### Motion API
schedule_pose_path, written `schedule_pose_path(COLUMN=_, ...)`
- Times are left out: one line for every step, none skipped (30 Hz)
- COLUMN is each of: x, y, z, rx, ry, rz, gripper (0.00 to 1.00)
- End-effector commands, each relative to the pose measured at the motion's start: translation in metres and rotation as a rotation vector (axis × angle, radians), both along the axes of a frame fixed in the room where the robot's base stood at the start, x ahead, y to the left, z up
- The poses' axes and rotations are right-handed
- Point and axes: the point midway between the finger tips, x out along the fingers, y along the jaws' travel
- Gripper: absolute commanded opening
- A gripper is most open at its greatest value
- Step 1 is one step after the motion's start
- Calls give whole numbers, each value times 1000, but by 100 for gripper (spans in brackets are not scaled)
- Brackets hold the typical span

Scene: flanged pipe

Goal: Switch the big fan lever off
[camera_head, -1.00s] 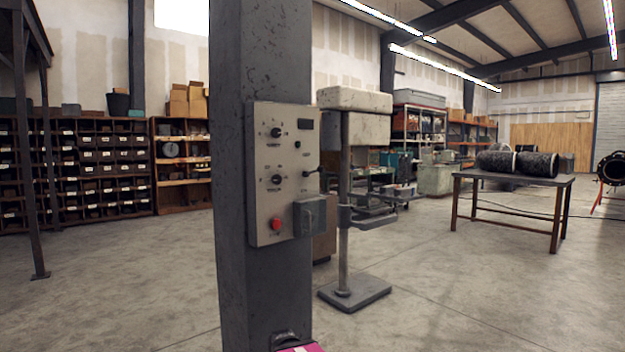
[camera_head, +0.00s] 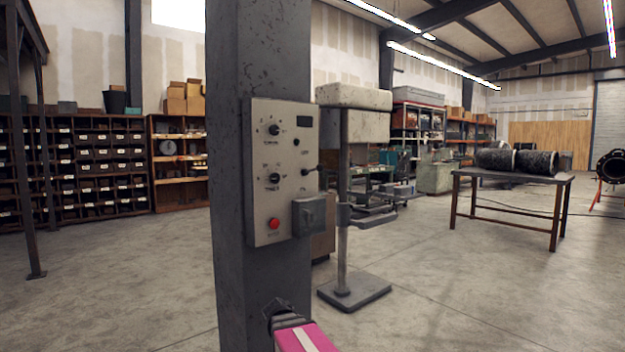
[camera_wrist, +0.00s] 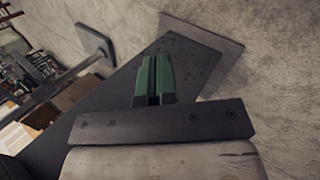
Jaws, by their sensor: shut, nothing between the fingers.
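A grey control panel (camera_head: 262,200) is fixed to a dark steel column. A small dark lever (camera_head: 312,171) juts out to the right on it, above a grey box. Two round dark knobs and a red button (camera_head: 274,224) are also on the panel. The labels are too small to read, so I cannot tell which control is the big fan lever. My gripper (camera_head: 274,306) is low in front of the column, below the panel and apart from it. In the wrist view its green fingers (camera_wrist: 154,72) are together and empty, with the column and floor beyond. The panel is not in the wrist view.
The dark column (camera_head: 236,300) stands right behind my gripper. A grey machine on a stand (camera_head: 342,240) is behind it to the right. A table with dark pipe parts (camera_head: 512,178) stands further right. Shelves line the back. The floor between is open.

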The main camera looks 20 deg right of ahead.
Motion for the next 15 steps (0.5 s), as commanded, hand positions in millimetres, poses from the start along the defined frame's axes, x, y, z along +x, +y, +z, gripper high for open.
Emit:
schedule_pose_path(x=19, y=-11, z=17, rx=-90, ry=8, rz=67, gripper=0)
schedule_pose_path(x=28, y=-18, z=29, rx=-153, ry=19, rz=111, gripper=0)
schedule_pose_path(x=39, y=-26, z=45, rx=-237, ry=38, rz=168, gripper=0)
schedule_pose_path(x=48, y=-32, z=58, rx=-301, ry=53, rz=209, gripper=0)
schedule_pose_path(x=56, y=-38, z=71, rx=-366, ry=72, rz=247, gripper=0)
schedule_pose_path(x=66, y=-45, z=89, rx=-453, ry=99, rz=295, gripper=0)
schedule_pose_path(x=74, y=-49, z=103, rx=-518, ry=121, rz=329, gripper=0)
schedule_pose_path(x=82, y=-54, z=117, rx=-584, ry=145, rz=361, gripper=0)
schedule_pose_path(x=92, y=-59, z=136, rx=-673, ry=181, rz=401, gripper=0)
schedule_pose_path(x=99, y=-62, z=151, rx=-738, ry=210, rz=426, gripper=0)
schedule_pose_path(x=105, y=-65, z=166, rx=-805, ry=242, rz=452, gripper=0)
schedule_pose_path(x=114, y=-68, z=187, rx=-892, ry=287, rz=480, gripper=0)
schedule_pose_path(x=120, y=-70, z=203, rx=-959, ry=324, rz=499, gripper=0)
schedule_pose_path(x=126, y=-71, z=219, rx=-1025, ry=362, rz=516, gripper=0)
schedule_pose_path(x=134, y=-73, z=240, rx=-1112, ry=416, rz=535, gripper=0)
